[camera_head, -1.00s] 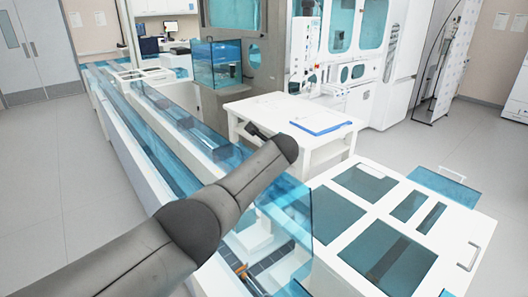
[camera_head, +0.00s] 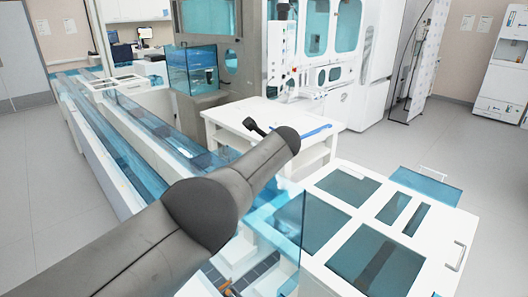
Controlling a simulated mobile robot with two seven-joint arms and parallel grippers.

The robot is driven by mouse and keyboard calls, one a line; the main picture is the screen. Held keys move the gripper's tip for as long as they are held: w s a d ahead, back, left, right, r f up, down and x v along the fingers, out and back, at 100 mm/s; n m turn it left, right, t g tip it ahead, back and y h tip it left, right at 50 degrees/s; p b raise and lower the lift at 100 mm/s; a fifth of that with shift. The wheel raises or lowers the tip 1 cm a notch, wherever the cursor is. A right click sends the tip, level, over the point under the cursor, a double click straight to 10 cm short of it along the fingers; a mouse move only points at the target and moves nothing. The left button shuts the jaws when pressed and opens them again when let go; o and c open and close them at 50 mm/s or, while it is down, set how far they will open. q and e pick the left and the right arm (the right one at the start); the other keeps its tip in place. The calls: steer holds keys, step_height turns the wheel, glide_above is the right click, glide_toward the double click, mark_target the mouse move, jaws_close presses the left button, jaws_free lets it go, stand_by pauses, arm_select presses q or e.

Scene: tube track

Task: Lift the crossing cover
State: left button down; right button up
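The crossing cover appears to be the white framed panel (camera_head: 349,227) with tinted windows at the lower right. It lies flat, and a metal handle (camera_head: 458,256) stands on its right edge. My dark grey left arm reaches in from the lower left, well short of the cover's handle. A small black piece (camera_head: 256,127) shows past the arm's far end and seems to be part of my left gripper. Its fingers cannot be made out, and I see nothing held. My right gripper is not in view.
Long blue-glazed tracks (camera_head: 125,145) run to the back left. A white table (camera_head: 235,118) stands behind the arm, with a blue item (camera_head: 316,132) partly hidden on it. A blue panel with a handle (camera_head: 426,185) is beyond the cover. Open floor lies at right.

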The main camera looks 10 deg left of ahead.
arm_select(q)
steer(key=shift+s+f, duration=0.15)
steer(key=shift+f, duration=0.3)
steer(key=c, duration=1)
jaws_free()
steer(key=shift+c, duration=0.2)
steer(key=shift+o, duration=0.7)
steer(key=shift+r, duration=0.2)
steer(key=shift+r, duration=0.1)
